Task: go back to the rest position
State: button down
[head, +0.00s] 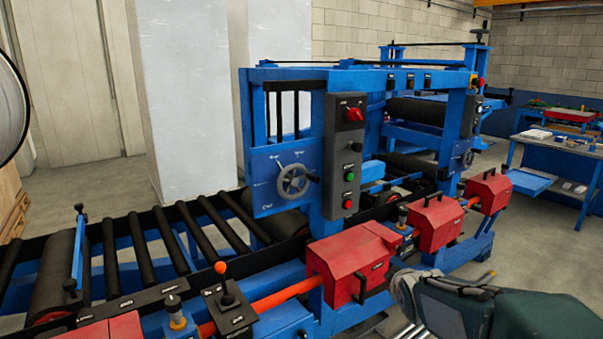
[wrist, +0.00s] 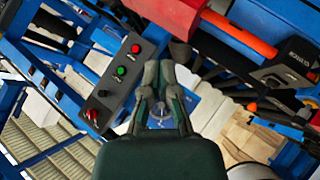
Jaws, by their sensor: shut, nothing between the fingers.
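My gripper (wrist: 159,66) shows in the wrist view with its dark green fingers together and nothing between them. Past the fingers, partly hidden by them, is the blue panel with the handwheel (wrist: 161,112). In the head view, part of my dark green and grey arm reaches in at the lower right, in front of the machine; I cannot make out the fingers there. The blue machine's control box (head: 348,155) carries a red switch, a green button and a red button. The same box (wrist: 114,88) is left of my gripper in the wrist view.
Red covers (head: 352,262) line the machine's near side, close to my arm. A joystick box (head: 229,312) and a roller conveyor (head: 150,245) are at the left. A blue workbench (head: 560,150) stands at the right, with open floor (head: 535,250) before it.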

jog(key=s+a+m+g, duration=0.2)
jog(key=s+m, duration=0.2)
jog(key=s, duration=0.9)
jog(key=s+a+r+m+g+y, duration=0.1)
jog(key=s+a+m+g, duration=0.1)
jog(key=s, duration=1.2)
jog(key=shift+s+a+r+m+g, duration=0.2)
jog(key=shift+s+a+m+g, duration=0.15)
jog(key=shift+m+g, duration=0.55)
jog(key=shift+w, duration=0.1)
